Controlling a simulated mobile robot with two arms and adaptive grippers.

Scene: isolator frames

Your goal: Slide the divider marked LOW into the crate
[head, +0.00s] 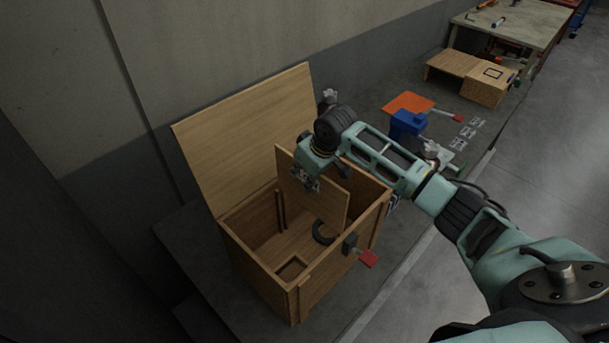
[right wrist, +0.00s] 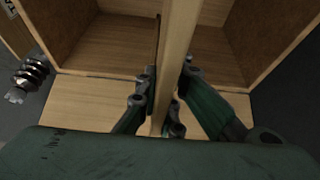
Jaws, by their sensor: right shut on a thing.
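The wooden crate (head: 262,277) stands on the grey bench with its lid (head: 240,135) raised at the back. My right gripper (head: 306,180) is shut on the top edge of a thin wooden divider (head: 318,203). The divider is upright over the crate opening, its upper part above the rim. I cannot tell whether its lower edges sit in the grooves. In the right wrist view the divider's edge (right wrist: 178,50) runs between the fingers (right wrist: 160,105), with a dark groove on the crate's inner wall beside it. No LOW mark is readable. My left gripper is not in view.
A black ring (head: 322,234) lies inside the crate. A dark latch with a red tab (head: 368,258) sticks out at the front. Farther along the bench are an orange sheet (head: 407,103), a blue block (head: 408,122) and a wooden box (head: 487,85).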

